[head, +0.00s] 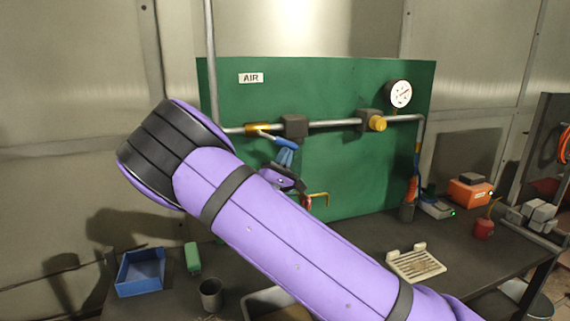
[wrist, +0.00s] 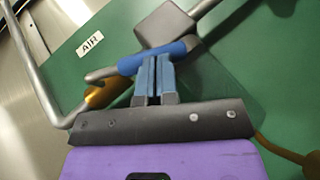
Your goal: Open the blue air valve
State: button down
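The air valve has a brass body (head: 258,128) on the grey pipe, left of a dark block, under the AIR sign. Its blue lever (head: 285,141) slants down to the right, at a shallow angle to the pipe. In the wrist view the blue lever (wrist: 150,57) runs across just beyond my fingertips, and the brass body (wrist: 103,95) is at left. My gripper (head: 285,157) is just below the lever. In the wrist view my gripper's blue fingers (wrist: 154,72) are together with only a thin dark gap. They touch or nearly touch the lever; nothing shows between them.
A brass hook-shaped pipe (head: 318,197) lies below my gripper. The bench holds a blue bin (head: 140,272), a cup (head: 210,294) and a slotted tray (head: 416,265).

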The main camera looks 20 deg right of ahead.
aim_at(292, 145)
jog(key=shift+d+r, duration=0.55)
jog(key=shift+r, duration=0.15)
jog(key=shift+d+r, duration=0.5)
jog(key=shift+r, duration=0.3)
